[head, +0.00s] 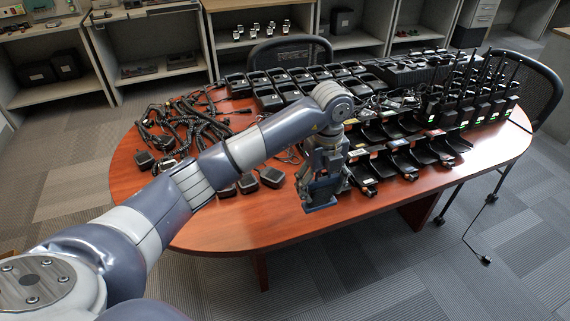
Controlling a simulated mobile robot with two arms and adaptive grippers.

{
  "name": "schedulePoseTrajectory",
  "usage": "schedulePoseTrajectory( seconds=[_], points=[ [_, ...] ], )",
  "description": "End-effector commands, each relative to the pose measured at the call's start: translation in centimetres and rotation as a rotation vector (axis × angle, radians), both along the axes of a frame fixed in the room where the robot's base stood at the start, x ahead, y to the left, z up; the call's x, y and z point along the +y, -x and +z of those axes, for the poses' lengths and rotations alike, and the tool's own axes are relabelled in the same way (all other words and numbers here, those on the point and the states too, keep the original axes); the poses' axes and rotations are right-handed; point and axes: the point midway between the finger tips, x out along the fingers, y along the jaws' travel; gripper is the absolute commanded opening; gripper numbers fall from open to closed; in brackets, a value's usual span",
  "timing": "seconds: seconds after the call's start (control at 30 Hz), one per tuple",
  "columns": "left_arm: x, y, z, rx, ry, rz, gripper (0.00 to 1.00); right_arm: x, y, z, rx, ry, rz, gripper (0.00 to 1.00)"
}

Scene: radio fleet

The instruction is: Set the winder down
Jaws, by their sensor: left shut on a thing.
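My left gripper (323,178) reaches over the front middle of the table and points down. It is shut on a small dark blue, flat-bottomed thing, seemingly the winder (320,196), partly hidden by the fingers. The winder is at or just above the wooden table top (245,228), near the front edge; I cannot tell whether it touches. My right gripper is not in view.
Black microphones with coiled cords (190,125) lie tangled at the left. Black charger cradles (402,160) stand close to the right of the gripper. Several radios with antennas (480,105) stand at the right end. The front left of the table is bare.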

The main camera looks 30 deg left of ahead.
Motion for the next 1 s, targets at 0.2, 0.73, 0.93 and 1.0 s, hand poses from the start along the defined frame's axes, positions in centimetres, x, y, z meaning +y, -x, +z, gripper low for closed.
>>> schedulePoseTrajectory(
  seconds=[0.2, 0.73, 0.93, 1.0],
  points=[
    [5.5, 2.0, -0.3, 0.002, -0.003, 0.006, 0.40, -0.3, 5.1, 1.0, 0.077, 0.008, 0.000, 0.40],
    [14.1, 5.1, -1.5, 0.000, 0.000, -0.001, 0.41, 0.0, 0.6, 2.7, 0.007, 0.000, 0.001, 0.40],
    [14.1, 5.2, -3.7, 0.005, 0.000, -0.001, 0.41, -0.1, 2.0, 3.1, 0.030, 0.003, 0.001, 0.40],
    [14.0, 5.2, -4.5, 0.002, 0.001, -0.001, 0.41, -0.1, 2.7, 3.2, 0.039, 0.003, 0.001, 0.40]
  ],
)
